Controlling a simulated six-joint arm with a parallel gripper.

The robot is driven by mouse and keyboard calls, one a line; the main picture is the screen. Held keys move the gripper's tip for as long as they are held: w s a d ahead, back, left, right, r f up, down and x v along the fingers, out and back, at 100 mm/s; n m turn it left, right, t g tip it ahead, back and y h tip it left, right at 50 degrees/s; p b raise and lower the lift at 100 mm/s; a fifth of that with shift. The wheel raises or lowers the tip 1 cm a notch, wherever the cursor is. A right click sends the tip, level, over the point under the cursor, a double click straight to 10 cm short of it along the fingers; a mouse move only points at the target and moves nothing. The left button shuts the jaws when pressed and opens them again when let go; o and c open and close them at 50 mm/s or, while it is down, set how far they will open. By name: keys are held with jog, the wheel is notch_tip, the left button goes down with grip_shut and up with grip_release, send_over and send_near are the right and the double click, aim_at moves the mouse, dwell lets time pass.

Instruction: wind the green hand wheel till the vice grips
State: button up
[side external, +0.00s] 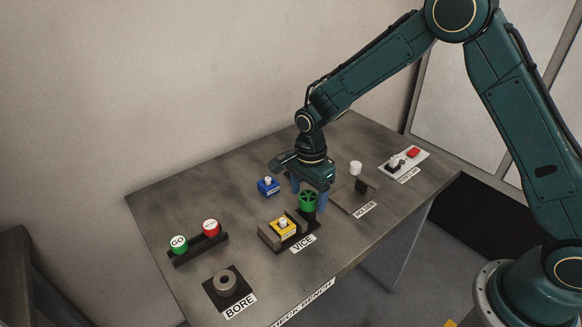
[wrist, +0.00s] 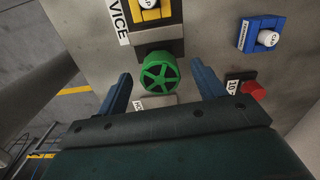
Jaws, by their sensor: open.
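The green hand wheel (side external: 308,201) is on the right end of the vice (side external: 270,236), behind the VICE label. A yellow block with a white cap (side external: 283,226) sits in the vice. My gripper (side external: 309,198) is open, pointing down over the wheel. In the wrist view the wheel (wrist: 158,73) lies between and just beyond my two blue fingers (wrist: 162,85), with a gap on each side. I cannot tell how tightly the vice holds the yellow block.
A blue block with a white cap (side external: 268,186) stands behind the vice. A holder (side external: 361,187) and a panel with a red switch (side external: 413,153) are at right.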

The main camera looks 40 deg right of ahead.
jog(key=c, duration=1.1)
jog(key=shift+m, duration=1.9)
jog(key=shift+r, duration=0.1)
jog(key=shift+m, duration=1.8)
